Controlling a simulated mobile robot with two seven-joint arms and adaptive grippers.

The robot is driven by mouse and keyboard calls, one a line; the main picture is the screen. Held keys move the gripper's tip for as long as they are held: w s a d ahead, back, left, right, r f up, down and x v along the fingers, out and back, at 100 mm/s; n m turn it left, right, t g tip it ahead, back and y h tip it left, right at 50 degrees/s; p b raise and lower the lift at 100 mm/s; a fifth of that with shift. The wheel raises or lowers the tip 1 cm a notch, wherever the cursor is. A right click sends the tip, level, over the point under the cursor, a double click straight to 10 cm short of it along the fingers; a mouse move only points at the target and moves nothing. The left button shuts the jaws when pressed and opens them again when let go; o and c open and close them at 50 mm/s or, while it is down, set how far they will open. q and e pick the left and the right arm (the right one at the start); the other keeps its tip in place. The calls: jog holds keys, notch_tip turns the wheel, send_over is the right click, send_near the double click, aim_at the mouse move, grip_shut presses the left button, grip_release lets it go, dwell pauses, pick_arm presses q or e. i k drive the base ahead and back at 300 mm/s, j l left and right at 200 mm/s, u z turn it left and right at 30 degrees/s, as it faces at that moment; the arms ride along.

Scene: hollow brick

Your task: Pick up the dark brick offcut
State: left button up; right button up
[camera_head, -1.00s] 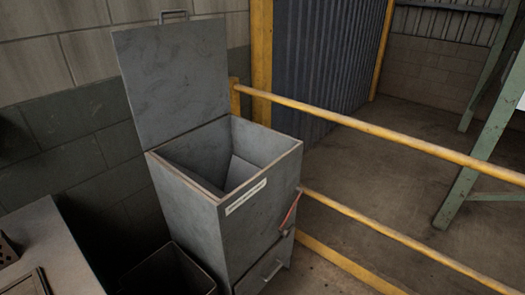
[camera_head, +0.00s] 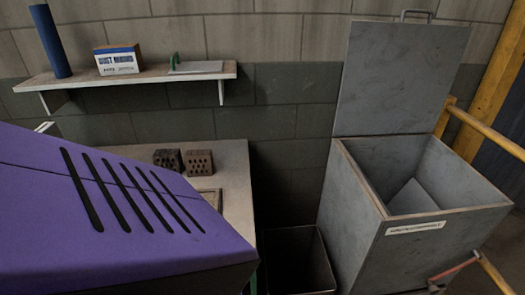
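Two perforated bricks stand side by side near the back of a pale worktop (camera_head: 233,165). The left one is a dark brick piece (camera_head: 168,159), darker than its neighbour. The right one is a browner brick (camera_head: 199,162) with rows of holes facing me. Part of the worktop around them is hidden by a purple housing. Neither of my grippers shows in the head view.
A large purple slotted housing (camera_head: 110,205) fills the lower left. A flat framed piece (camera_head: 211,198) lies on the worktop. A wall shelf (camera_head: 130,79) holds a blue cylinder (camera_head: 50,42) and a box (camera_head: 118,60). An open grey bin (camera_head: 430,225) and a smaller dark bin (camera_head: 298,260) stand right.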

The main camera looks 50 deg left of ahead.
aim_at(199, 163)
jog(key=u, duration=2.3)
